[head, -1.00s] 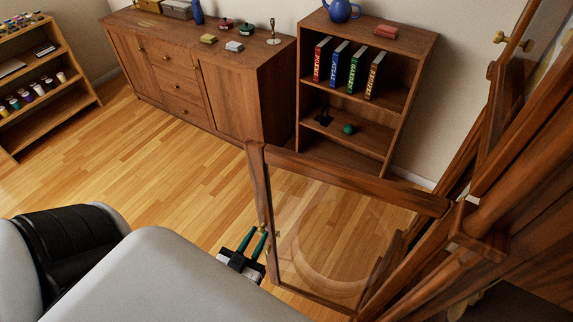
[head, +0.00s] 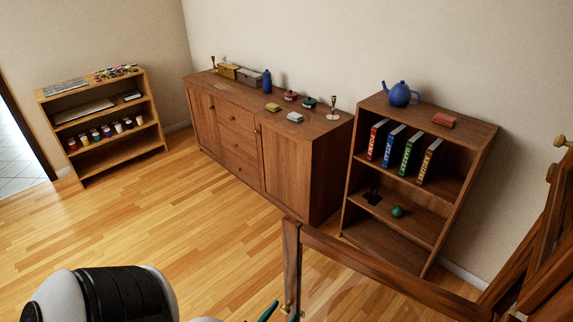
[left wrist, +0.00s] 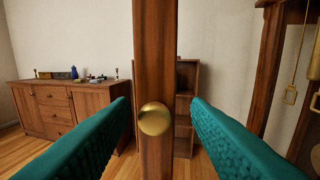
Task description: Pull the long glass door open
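The long glass door, a wooden frame (head: 385,262) around clear glass, stands swung out from the tall wooden case at the right in the head view. Its lower part is cut off. A round brass knob (head: 287,307) sits on its free edge post. In the left wrist view the post (left wrist: 155,50) stands upright in the middle, with the knob (left wrist: 154,118) in front. My left gripper (left wrist: 160,112) is open, its teal fingers apart on either side of the knob without visible contact. In the head view only a teal finger (head: 268,312) shows beside the knob. My right gripper is out of view.
The tall case (head: 545,250) stands at the right edge. A bookcase (head: 460,215) and a sideboard (head: 290,165) line the back wall; a low shelf (head: 115,150) stands at the left. The wooden floor (head: 190,210) between them is clear.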

